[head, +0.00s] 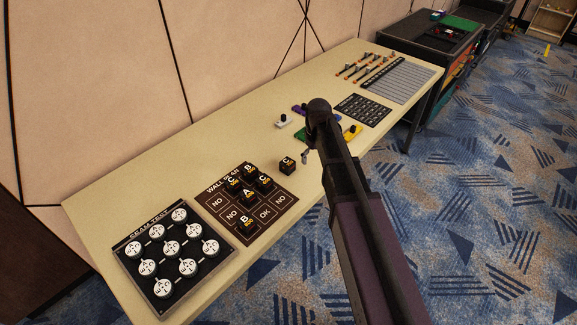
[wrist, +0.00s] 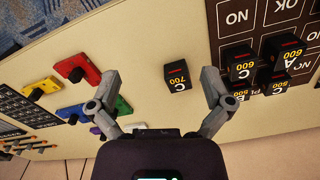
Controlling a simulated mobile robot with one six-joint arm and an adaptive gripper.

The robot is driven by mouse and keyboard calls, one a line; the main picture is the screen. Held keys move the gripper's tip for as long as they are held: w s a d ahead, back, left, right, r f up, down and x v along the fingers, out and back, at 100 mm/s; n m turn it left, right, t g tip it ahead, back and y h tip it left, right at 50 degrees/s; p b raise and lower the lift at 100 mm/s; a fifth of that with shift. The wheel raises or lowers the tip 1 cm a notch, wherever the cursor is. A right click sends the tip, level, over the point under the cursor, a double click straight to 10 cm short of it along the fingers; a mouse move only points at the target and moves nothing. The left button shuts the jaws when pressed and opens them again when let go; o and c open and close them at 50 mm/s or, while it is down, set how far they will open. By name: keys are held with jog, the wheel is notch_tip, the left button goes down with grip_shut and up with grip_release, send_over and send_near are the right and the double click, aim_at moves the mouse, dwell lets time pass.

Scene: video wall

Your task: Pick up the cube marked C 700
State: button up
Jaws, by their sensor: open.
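The black cube marked C 700 (wrist: 177,78) sits alone on the cream table, its yellow lettering upside down in the wrist view. In the head view the lone dark cube (head: 287,168) stands just right of the WALL PLAN board (head: 284,200). My gripper (wrist: 161,75) is open and empty; in the wrist view the cube shows between its spread fingers, nearer the right one. No contact shows, and the height between fingers and cube is hard to tell. In the head view my gripper (head: 306,156) is mostly hidden by my arm, just beyond the cube.
Coloured blocks with black knobs (wrist: 78,71) lie past my left finger. A tray of round white pieces (head: 163,287) is at the table's near end. Bare tabletop surrounds the cube.

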aim_at(287, 162)
jog(key=w+a+n, duration=0.3)
jog(key=w+a, duration=0.4)
jog(key=a, duration=0.2)
jog(key=shift+w+a+r+n, duration=0.2)
jog(key=shift+w+a+n, duration=0.1)
jog(key=shift+f, duration=0.2)
notch_tip(287, 162, down, 8)
jog(key=b, duration=0.8)
jog(key=shift+f, duration=0.1)
jog(key=shift+f+b, duration=0.1)
jog(key=shift+b, duration=0.2)
jog(key=shift+w+f+b, duration=0.15)
jog(key=shift+f+b, duration=2.35)
jog(key=shift+f, duration=0.05)
jog(key=c, duration=1.1)
